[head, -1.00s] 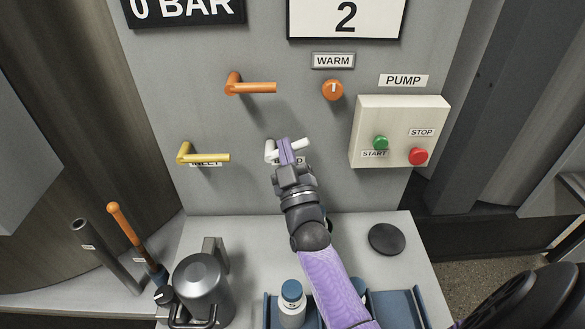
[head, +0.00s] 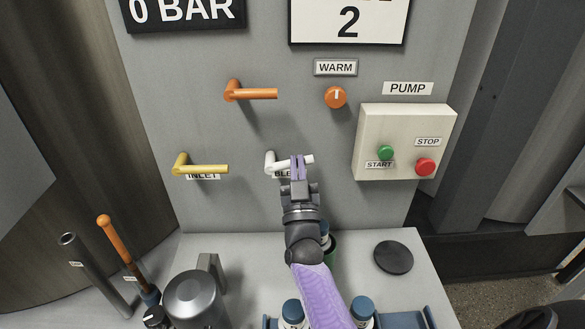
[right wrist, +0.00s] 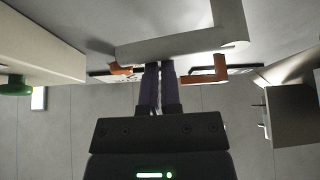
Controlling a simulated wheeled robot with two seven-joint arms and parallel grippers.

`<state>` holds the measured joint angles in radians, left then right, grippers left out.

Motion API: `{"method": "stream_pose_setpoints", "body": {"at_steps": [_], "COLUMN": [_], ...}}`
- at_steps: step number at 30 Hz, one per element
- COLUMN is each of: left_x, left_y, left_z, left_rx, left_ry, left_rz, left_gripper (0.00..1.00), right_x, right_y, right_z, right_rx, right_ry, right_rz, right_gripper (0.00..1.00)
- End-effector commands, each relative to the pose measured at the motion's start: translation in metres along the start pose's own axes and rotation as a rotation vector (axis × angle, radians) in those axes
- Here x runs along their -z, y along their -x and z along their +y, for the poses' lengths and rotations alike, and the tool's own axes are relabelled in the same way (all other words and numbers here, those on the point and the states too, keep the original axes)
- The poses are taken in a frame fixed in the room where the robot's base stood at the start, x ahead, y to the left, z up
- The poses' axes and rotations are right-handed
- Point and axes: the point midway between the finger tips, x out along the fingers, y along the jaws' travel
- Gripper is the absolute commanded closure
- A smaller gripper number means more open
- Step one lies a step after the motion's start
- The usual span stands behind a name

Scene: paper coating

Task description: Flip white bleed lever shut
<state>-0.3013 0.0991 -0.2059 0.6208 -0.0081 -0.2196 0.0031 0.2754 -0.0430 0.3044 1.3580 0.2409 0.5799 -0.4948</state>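The white bleed lever (head: 280,164) is on the grey panel, above the partly hidden BLEED label (head: 281,174). Its handle runs roughly level to the right from its pivot, and its tip shows just past my fingers. My right gripper (head: 298,163) is at the handle. Its two purple fingers are nearly together, side by side along the handle, and cover part of it. In the right wrist view the lever (right wrist: 190,44) crosses in front of the fingertips (right wrist: 159,68) and seems to touch them, not sit between them. My left gripper is not in view.
The yellow inlet lever (head: 205,169) is to the left and an orange lever (head: 255,94) above. The pump box (head: 400,120) with green and red buttons is to the right. Below are a metal pot (head: 195,300), a black disc (head: 393,257) and blue-capped bottles (head: 362,308).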

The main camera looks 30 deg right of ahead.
Motion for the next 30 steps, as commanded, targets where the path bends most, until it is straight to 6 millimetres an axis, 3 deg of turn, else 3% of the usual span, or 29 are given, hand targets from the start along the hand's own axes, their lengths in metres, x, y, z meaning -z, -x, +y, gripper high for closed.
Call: {"method": "stream_pose_setpoints", "body": {"at_steps": [3,13,21,27,29,30], "left_x": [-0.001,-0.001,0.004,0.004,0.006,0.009], "left_y": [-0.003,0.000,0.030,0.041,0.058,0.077], "left_z": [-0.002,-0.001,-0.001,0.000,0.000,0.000], "left_rx": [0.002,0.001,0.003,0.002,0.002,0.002], "left_ry": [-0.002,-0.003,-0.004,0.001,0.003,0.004], "left_rz": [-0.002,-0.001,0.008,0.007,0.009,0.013], "left_gripper": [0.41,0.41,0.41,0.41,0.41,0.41], "right_x": [-0.009,-0.005,0.051,0.077,0.084,0.088], "right_y": [0.005,0.003,-0.031,-0.046,-0.041,-0.031], "right_z": [0.003,0.003,0.008,0.009,0.008,0.005], "right_rx": [0.009,0.009,0.006,0.009,0.014,0.019], "right_ry": [0.012,0.013,0.010,0.012,0.005,-0.002], "right_rz": [-0.006,-0.003,0.000,-0.006,-0.039,-0.085], "right_gripper": [1.00,1.00,1.00,1.00,1.00,1.00]}}
